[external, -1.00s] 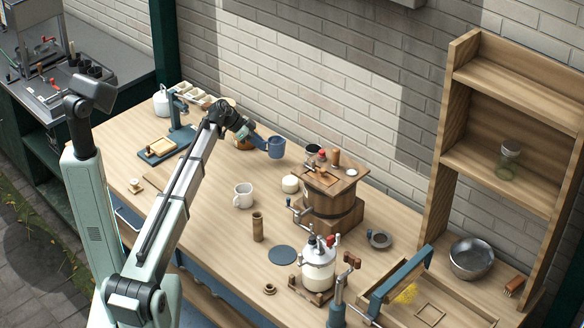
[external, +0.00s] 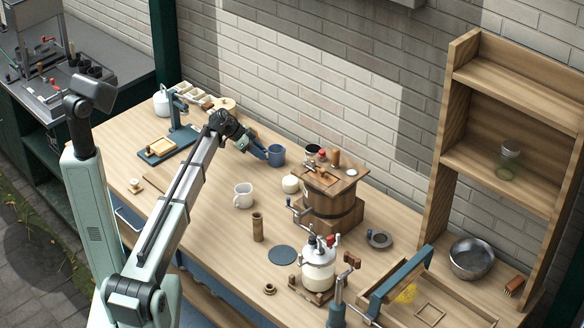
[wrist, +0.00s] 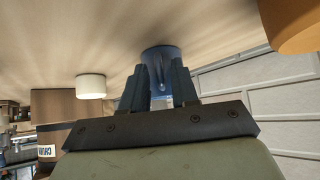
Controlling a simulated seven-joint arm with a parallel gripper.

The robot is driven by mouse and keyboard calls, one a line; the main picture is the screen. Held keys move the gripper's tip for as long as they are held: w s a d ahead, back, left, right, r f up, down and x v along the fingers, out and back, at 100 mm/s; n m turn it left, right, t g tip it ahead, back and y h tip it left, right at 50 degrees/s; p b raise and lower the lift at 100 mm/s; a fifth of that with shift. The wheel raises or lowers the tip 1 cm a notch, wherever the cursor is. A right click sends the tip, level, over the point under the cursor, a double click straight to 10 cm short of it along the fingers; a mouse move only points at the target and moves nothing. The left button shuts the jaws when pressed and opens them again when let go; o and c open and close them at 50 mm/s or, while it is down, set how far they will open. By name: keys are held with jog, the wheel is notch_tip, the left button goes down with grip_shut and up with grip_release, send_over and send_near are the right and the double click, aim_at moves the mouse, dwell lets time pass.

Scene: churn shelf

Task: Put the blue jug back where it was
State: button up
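The blue jug (external: 276,156) stands upright at the back of the bench near the brick wall, left of the wooden churn. My gripper (external: 262,153) is at its left side, low over the bench. In the wrist view the jug (wrist: 161,60) is just beyond my two fingers (wrist: 158,80), with its handle facing me between them. The fingers look spread, with gaps beside the handle. The fingers and the gripper body hide part of the jug. Its base seems to be on the bench top.
A cream pot (external: 290,184) and the wooden churn (external: 332,200) stand to the right. A white mug (external: 243,195) and a brown cylinder (external: 258,227) are nearer the front. A blue press (external: 170,140) is at the left. Bare bench lies between mug and jug.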

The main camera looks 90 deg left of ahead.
jog(key=shift+o, duration=0.4)
jog(key=shift+r, duration=0.1)
jog(key=shift+s+r, duration=0.15)
jog(key=shift+r, duration=0.05)
jog(key=v, duration=1.1)
jog(key=shift+s+r, duration=0.2)
